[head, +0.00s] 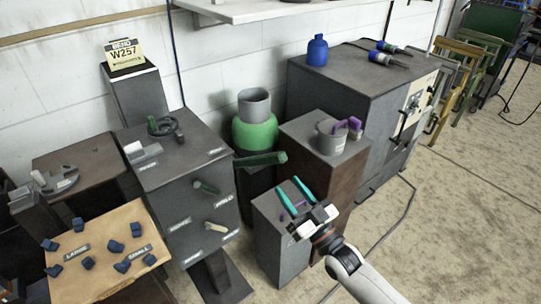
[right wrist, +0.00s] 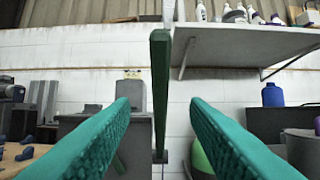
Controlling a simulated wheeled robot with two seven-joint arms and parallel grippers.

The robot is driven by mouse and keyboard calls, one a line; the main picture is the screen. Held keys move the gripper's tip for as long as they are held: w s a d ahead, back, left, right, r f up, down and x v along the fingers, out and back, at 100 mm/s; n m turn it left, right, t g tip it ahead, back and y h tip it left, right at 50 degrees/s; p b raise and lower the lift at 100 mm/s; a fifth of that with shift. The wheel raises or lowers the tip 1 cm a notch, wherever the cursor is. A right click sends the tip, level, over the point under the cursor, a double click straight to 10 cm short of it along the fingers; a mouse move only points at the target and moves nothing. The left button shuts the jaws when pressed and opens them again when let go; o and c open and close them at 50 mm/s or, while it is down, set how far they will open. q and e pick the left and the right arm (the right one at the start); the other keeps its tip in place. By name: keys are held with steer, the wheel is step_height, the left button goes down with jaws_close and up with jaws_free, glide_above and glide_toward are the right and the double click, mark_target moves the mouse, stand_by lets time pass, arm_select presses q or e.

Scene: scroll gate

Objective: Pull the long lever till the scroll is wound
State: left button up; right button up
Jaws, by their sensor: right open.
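A long dark green lever (head: 262,159) sticks out to the right from the grey cabinet (head: 180,170). In the right wrist view the lever (right wrist: 160,75) stands as an upright bar, lined up with the gap between the fingers. My right gripper (head: 289,186) has teal fingers and is open and empty, below and to the right of the lever's free end in the head view. The fingers (right wrist: 160,104) look apart from the lever. A shorter green handle (head: 207,187) and a pale handle (head: 216,227) sit on the cabinet's front. I cannot make out the scroll. My left gripper is out of view.
A low grey box (head: 279,240) stands below my right gripper. A brown pedestal with a grey pot (head: 331,138) is to its right. A green round vessel (head: 255,132) stands behind the lever. A board with several blue blocks (head: 100,285) is at left. Open floor lies at right.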

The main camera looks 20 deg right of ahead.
mark_target(268, 159)
steer(key=x, duration=1)
steer(key=shift+w+r+p, duration=0.1)
steer(key=shift+p, duration=0.25)
jaws_close()
